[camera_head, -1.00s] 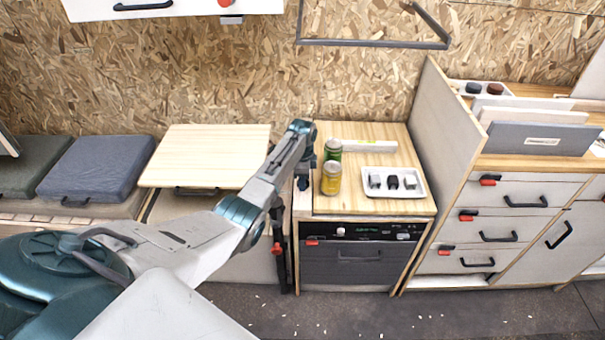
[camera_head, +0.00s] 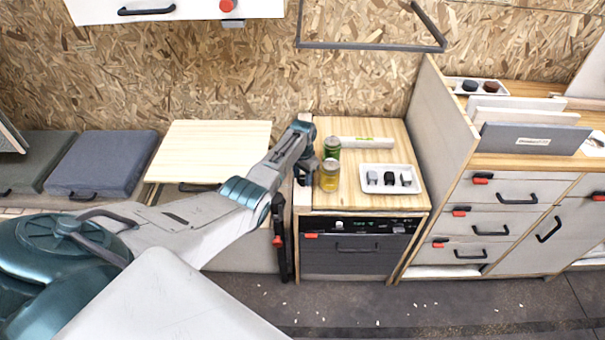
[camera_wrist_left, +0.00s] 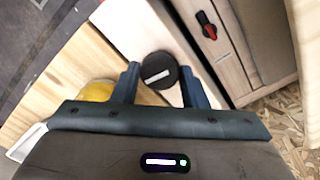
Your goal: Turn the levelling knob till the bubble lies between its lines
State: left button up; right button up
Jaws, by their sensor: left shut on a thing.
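The levelling knob (camera_wrist_left: 158,70) is a dark round knob with a white line across its top, seen in the left wrist view. My left gripper (camera_wrist_left: 160,86) is shut on it, one finger on each side. In the head view my left gripper (camera_head: 303,178) points down at the left edge of the wooden counter and hides the knob. A white bar with a small yellow-green vial (camera_head: 366,141), which looks like the level, lies at the back of the counter. The bubble and its lines are too small to make out. My right gripper is not in view.
A green can (camera_head: 332,146) and a yellow can (camera_head: 329,175) stand close to the right of my left gripper. A white tray (camera_head: 370,189) with several small dark and grey items lies further right. A tall side panel (camera_head: 440,150) bounds the counter on the right.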

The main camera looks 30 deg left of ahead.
aim_at(303, 179)
pick_arm(q)
jog(key=shift+n, duration=0.6)
jog(key=o, duration=1)
notch_tip(303, 179, up, 11)
jog(key=shift+f, duration=0.1)
dwell(1.0)
